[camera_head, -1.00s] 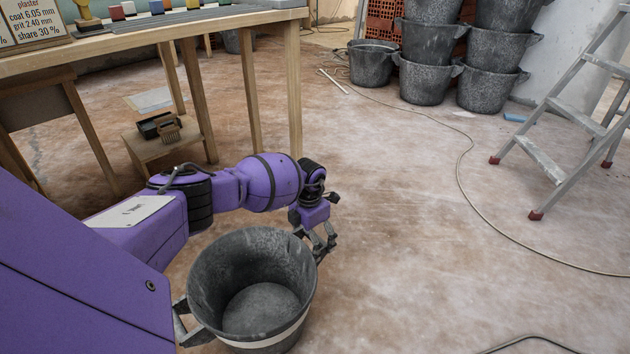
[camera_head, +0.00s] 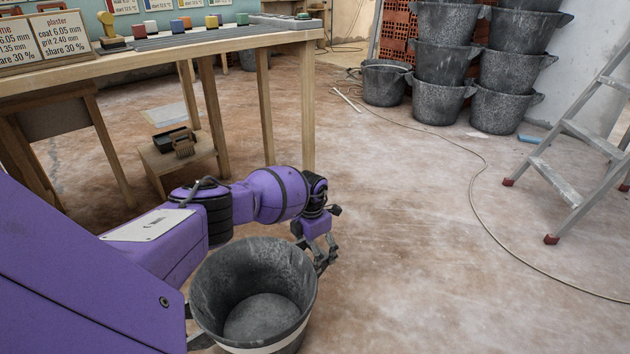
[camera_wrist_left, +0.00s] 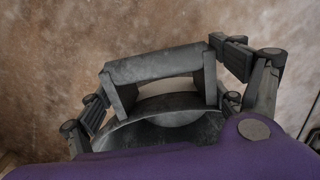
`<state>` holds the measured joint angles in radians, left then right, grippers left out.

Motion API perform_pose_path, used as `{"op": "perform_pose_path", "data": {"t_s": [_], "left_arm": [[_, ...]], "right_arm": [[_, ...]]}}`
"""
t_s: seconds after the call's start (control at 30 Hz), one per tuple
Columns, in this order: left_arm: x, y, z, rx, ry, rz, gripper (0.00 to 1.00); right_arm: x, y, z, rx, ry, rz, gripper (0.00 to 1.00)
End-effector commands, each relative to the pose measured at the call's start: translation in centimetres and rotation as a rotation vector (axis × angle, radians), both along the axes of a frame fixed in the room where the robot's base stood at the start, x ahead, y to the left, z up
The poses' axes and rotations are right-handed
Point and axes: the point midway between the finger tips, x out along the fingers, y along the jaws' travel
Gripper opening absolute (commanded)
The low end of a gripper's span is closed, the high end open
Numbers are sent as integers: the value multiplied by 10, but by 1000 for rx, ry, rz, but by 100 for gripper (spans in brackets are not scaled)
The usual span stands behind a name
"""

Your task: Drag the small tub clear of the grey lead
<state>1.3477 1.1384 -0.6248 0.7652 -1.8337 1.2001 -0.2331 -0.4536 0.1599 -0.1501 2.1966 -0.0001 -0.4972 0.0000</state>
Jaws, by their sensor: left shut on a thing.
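My left gripper (camera_head: 324,258) is at the tub's right rim. In the left wrist view its fingers lie at both ends of the tub's handle (camera_wrist_left: 155,65), shut on it. A thin grey-brown lead (camera_head: 478,190) curves over the floor well to the right of the tub, apart from it. My right gripper is out of view.
A wooden table (camera_head: 309,110) with blocks and signs stands at the left, a low stool (camera_head: 160,160) under it. Stacked buckets (camera_head: 440,100) stand at the back, and a stepladder (camera_head: 585,145) at the right. The floor between tub and lead is bare.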

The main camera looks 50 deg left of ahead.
Motion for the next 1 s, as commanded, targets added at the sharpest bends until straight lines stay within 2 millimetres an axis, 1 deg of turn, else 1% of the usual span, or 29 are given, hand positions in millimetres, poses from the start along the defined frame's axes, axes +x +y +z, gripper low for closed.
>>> {"op": "perform_pose_path", "data": {"t_s": [0.23, 0.27, 0.33, 0.37, 0.77, 0.87, 0.97, 1.0], "left_arm": [[0, 1, 1, 0, 1, 0, 33], [0, 1, 1, 0, 1, 0, 88], [0, 1, 1, 0, 1, 0, 97], [0, 1, 1, 0, 1, 0, 100], [0, 0, 1, 0, -1, -1, 100], [0, 1, 10, 1, -1, -2, 100], [0, 2, 28, 3, -2, -4, 100], [1, 2, 36, 2, -2, -3, 100]], "right_arm": [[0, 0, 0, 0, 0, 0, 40], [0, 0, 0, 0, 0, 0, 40], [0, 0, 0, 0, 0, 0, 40], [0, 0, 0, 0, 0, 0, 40], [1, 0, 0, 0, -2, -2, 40], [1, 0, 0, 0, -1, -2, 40], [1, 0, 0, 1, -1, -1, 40], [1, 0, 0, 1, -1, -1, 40]]}}
